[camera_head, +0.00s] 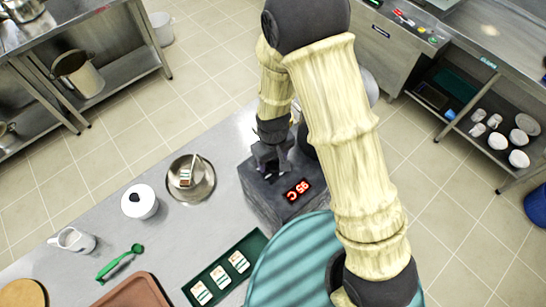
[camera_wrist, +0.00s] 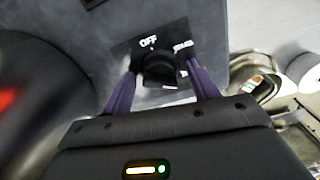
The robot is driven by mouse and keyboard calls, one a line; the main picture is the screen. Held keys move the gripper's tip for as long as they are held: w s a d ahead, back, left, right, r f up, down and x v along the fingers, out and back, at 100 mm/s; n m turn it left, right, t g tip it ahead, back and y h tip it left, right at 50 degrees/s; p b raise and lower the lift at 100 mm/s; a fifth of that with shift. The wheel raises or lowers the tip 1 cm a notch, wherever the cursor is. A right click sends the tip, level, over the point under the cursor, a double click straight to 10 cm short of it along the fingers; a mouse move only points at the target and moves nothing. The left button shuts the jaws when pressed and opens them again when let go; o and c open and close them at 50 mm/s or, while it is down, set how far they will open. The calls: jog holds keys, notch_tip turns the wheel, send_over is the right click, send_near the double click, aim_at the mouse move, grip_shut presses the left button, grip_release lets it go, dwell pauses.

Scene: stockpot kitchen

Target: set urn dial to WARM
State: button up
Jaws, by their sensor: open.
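The urn's dark grey base (camera_head: 262,203) stands on the counter, with a red display (camera_head: 298,190) reading 95 C. In the wrist view the black dial (camera_wrist: 160,70) sits on a dark plate with white lettering. OFF is readable above the dial; a second label to its right is blurred and partly covered. My gripper (camera_wrist: 163,62) is open, with one purple finger on each side of the dial. I cannot tell whether the fingers touch it. In the head view my gripper (camera_head: 270,160) is over the base, and my arm hides much of the urn. The dial's pointer direction is unclear.
A green tray (camera_head: 252,245) with white cards and a teal ribbed round thing (camera_head: 285,265) are in front.

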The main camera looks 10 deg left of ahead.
jog(key=c, duration=1)
jog(key=shift+n, duration=0.5)
jog(key=n+b, duration=0.2)
jog(key=n, duration=0.2)
jog(key=n+b, duration=0.1)
jog(key=n, duration=0.5)
jog(key=shift+n, duration=0.4)
jog(key=o, duration=1)
